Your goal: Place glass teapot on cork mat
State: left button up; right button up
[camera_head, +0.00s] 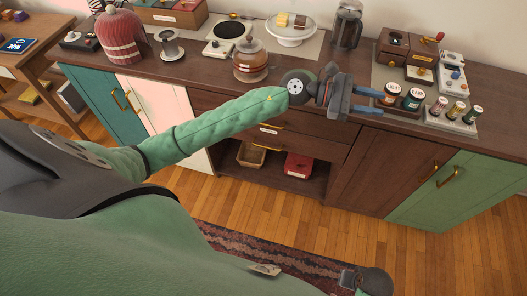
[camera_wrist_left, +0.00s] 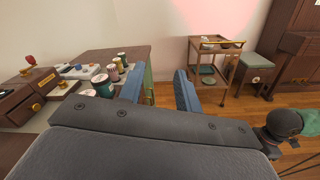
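A rounded amber-tinted glass vessel with a lid (camera_head: 251,66), which looks like the glass teapot, stands near the front edge of the wooden counter in the head view. I cannot pick out a cork mat with certainty. My left gripper (camera_head: 377,101) is over the counter's front edge, to the right of the vessel and apart from it. The wrist view shows its two blue fingers (camera_wrist_left: 159,90) spread apart with nothing between them. A dark part at the bottom right of the head view may be my right gripper; its fingers cannot be made out.
Jars (camera_head: 412,98) and small spools (camera_head: 456,112) stand close to the left gripper's right. Behind are a French press (camera_head: 347,24), a cake stand (camera_head: 290,36) and a scale (camera_head: 229,34). Cabinets front the counter (camera_head: 330,150).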

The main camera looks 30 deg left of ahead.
pick_arm(q)
jog(key=w+a+f+n+t+y, duration=0.1)
jog(key=a+n+t+y, duration=0.15)
jog(key=n+t, duration=0.65)
jog(key=w+a+f+n+t+y, duration=0.1)
jog(key=w+a+n+t+y, duration=0.2)
jog(key=n, duration=0.9)
jog(key=s+a+f+n+y, duration=0.2)
jog(key=a+f+n+y, duration=0.2)
jog(key=f+n+y, duration=0.35)
jog(key=s+a+f+n+y, duration=0.2)
jog(key=a+f+n+y, duration=0.25)
jog(key=f+n, duration=0.55)
jog(key=s+a+f+n+g+y, duration=0.1)
jog(key=s+a+f+n+g, duration=0.1)
jog(key=s+f+n+g, duration=0.95)
jog(key=s+d+f+n+g+h, duration=0.1)
jog(key=s+f+g, duration=0.1)
jog(key=s+f, duration=0.4)
jog(key=s+d+f+n+g+h, duration=0.1)
jog(key=s+f, duration=0.4)
jog(key=s, duration=0.8)
jog(key=shift+d+f+g, duration=0.35)
jog(key=shift+d+g, duration=0.05)
jog(key=shift+g, duration=0.05)
jog(key=shift+a, duration=0.1)
